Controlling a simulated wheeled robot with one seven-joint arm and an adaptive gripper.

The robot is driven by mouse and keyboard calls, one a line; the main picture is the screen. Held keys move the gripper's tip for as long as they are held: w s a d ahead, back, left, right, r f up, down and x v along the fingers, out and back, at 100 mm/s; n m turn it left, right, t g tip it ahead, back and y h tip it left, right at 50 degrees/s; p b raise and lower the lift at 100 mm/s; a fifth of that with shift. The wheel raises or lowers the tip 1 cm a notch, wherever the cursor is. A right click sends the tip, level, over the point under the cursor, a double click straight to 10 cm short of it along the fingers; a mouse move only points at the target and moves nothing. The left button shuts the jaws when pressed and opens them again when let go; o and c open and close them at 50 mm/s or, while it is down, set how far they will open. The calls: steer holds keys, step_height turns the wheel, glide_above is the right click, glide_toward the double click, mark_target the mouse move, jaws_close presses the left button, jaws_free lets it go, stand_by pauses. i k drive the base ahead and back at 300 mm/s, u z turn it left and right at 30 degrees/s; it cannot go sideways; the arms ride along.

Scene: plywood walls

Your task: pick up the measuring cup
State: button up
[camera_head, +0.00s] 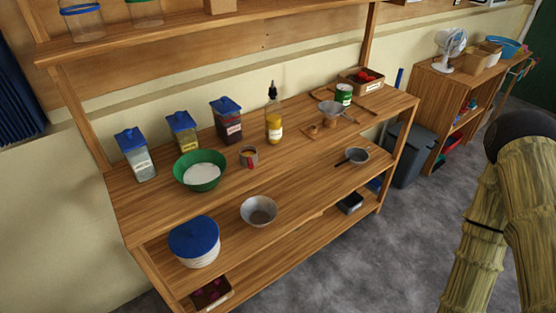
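A small metal cup with a red handle (249,157), which looks like the measuring cup, stands on the wooden workbench top (290,170). It is just right of a green bowl of white powder (200,171). A second small metal vessel with a dark handle (357,156) sits near the bench's front right; it looks like a small pan or ladle. My gripper is not in view. Only what seem to be my arm links show at the right edge, well away from the cup.
Blue-lidded jars (136,154) and a yellow-filled bottle (274,121) stand behind the cup. A metal bowl (259,211) and a blue-lidded tub (194,242) are in front on the lower shelf. A grey bin (406,154) stands right of the bench; grey floor is open in front.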

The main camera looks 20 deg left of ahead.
mark_target(250, 161)
steer(key=z, duration=0.05)
steer(key=k, duration=0.65)
steer(key=u, duration=1.25)
